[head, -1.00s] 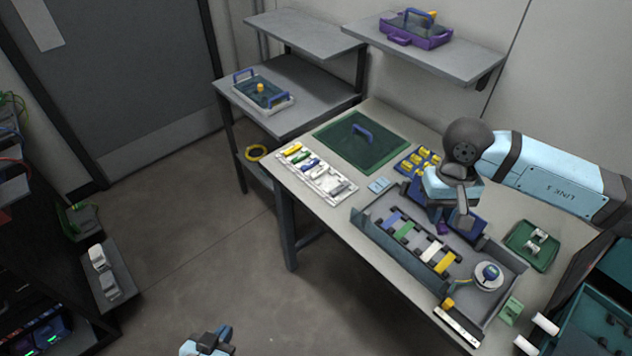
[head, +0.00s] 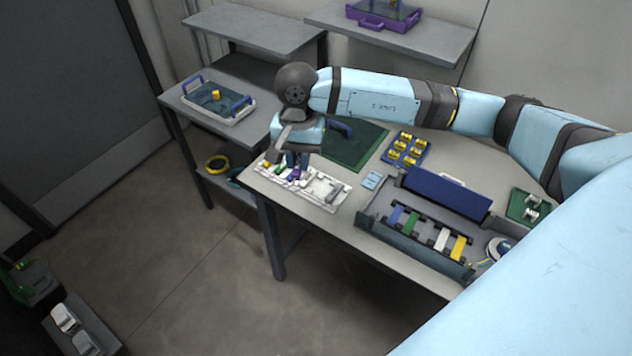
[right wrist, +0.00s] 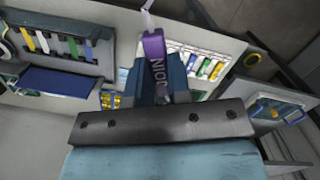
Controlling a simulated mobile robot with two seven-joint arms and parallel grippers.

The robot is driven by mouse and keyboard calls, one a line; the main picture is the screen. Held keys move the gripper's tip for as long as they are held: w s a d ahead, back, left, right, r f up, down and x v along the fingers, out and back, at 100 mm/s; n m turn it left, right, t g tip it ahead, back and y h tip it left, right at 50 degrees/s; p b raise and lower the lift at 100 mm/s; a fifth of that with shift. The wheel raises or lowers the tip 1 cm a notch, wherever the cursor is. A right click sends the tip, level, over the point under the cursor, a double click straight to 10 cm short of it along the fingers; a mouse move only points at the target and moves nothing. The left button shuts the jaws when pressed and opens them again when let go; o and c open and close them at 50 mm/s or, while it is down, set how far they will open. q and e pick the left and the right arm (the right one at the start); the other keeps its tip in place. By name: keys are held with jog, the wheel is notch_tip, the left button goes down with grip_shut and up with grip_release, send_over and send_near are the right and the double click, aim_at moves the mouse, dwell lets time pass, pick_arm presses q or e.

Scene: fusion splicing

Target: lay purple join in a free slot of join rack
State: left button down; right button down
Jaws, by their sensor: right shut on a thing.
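My right gripper (head: 297,160) is shut on the purple join (right wrist: 154,48), a purple strip with lettering that sticks out past the fingertips. In the head view the purple join (head: 294,174) shows just below the fingers, over the white join rack (head: 335,200). I cannot tell whether it touches the rack. The rack holds a yellow join (head: 267,164), a green one and others partly hidden by the gripper. In the right wrist view the rack (right wrist: 228,57) lies behind and right of the purple join, with several coloured joins in its slots. My left gripper is not in view.
A grey tray (head: 372,222) with blue, green, white and yellow strips stands right of the rack. A green mat (head: 365,150) and a blue tray of yellow parts (head: 425,158) lie behind. A side shelf (head: 180,95) holds a white, blue-handled box (head: 243,112).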

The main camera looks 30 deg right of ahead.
jog(key=m, duration=0.3)
jog(key=w+d+m+b, duration=0.1)
jog(key=m, duration=0.2)
jog(key=w+d+m+t, duration=0.1)
jog(key=m, duration=0.2)
jog(key=shift+w+f, duration=0.15)
jog(key=shift+f, duration=0.15)
jog(key=w+d+m+t+b, duration=0.1)
jog(key=w+d+m+b, duration=0.1)
jog(key=m, duration=0.7)
jog(key=m+h+b, duration=0.2)
jog(key=m+b, duration=0.1)
jog(key=m, duration=2)
send_over(321, 188)
notch_tip(321, 188, down, 3)
notch_tip(321, 188, down, 15)
jog(key=shift+a+r, duration=0.1)
jog(key=shift+f, duration=2.4)
